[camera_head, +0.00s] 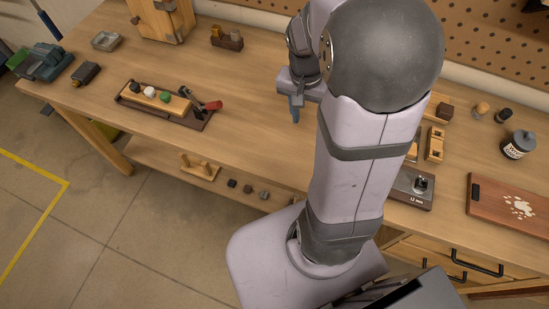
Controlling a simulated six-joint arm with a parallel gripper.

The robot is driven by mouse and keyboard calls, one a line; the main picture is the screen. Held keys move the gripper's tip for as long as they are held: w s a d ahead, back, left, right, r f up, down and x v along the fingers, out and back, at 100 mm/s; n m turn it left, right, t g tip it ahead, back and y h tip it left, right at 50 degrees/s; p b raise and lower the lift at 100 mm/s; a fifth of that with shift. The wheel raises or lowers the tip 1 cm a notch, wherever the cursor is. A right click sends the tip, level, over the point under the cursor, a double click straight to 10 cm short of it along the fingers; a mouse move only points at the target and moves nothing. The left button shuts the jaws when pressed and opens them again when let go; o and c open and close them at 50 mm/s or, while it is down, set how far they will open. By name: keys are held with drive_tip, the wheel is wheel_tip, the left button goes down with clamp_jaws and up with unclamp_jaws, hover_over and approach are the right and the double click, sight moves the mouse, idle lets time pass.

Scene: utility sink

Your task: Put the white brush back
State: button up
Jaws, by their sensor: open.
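I cannot make out a white brush for certain in this view. A wooden holder in a dark tray (196,121) sits left of centre on the bench, with green, white and dark round tops in a row. The white top (149,92) is small, and I cannot tell what it belongs to. A red-handled tool (212,105) lies at the tray's right end. My gripper (294,108) is over the bench to the right of that tray, apart from it. It is open, with its fingers pointing down and partly hidden by my arm. Nothing is seen between them.
The workbench (245,135) is clear between tray and gripper. A wooden block stand (164,20) is at the back left. A dark jar (518,145) and a reddish board (507,204) are at the right. My arm hides part of the bench. A lower shelf (150,165) runs beneath.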

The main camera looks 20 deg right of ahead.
drive_tip(key=s+a+f+n, duration=0.1)
drive_tip(key=s+a+n, duration=0.2)
drive_tip(key=a, duration=0.3)
drive_tip(key=s+a+f+n+y, duration=0.1)
drive_tip(key=s+a+n, duration=0.3)
drive_tip(key=a+n, duration=0.2)
drive_tip(key=shift+a+y, duration=0.3)
drive_tip(key=shift+a, duration=0.05)
drive_tip(key=shift+f, duration=0.1)
